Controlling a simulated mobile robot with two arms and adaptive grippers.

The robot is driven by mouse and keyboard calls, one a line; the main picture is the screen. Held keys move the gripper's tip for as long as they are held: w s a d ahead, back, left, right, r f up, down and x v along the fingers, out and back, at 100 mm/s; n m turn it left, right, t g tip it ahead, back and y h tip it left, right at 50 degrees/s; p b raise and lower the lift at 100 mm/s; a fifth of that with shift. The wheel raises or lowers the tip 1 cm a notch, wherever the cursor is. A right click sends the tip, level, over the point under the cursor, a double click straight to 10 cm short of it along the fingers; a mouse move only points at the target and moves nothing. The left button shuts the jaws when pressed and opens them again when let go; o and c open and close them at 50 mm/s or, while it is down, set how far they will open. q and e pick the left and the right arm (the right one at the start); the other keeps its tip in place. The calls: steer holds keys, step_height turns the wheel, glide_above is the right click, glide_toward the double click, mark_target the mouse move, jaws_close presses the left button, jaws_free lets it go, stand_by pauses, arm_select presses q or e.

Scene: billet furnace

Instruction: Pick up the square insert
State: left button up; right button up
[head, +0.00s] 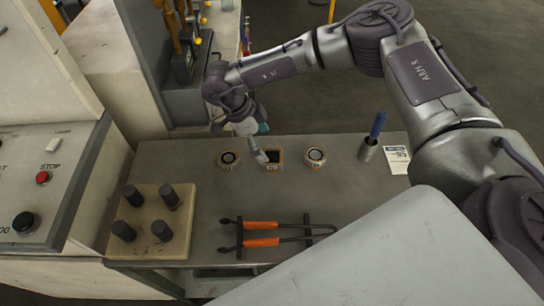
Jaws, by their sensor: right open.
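A square insert (272,167) with a dark centre and a pale rim lies on the grey bench top, between two round ones. My right gripper (262,156) points down at its left edge and covers part of it. The gripper is open, with nothing seen between its fingers. I cannot tell whether a fingertip touches the insert. My left gripper is not in view.
Round inserts (228,160) and (314,158) flank the square one. Tongs with orange grips (262,242) lie in front. A pale block (149,226) with several dark cylinders stands left. A holder (367,150) with a blue-handled tool and a card (397,160) are right.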

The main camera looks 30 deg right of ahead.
mark_target(271, 157)
steer(key=p+x, duration=0.1)
steer(key=x, duration=0.3)
steer(key=shift+s+f+p, duration=0.15)
steer(key=shift+f+p, duration=0.2)
steer(key=shift+p, duration=0.05)
steer(key=shift+d+f, duration=0.15)
steer(key=shift+f, duration=0.3)
jaws_close()
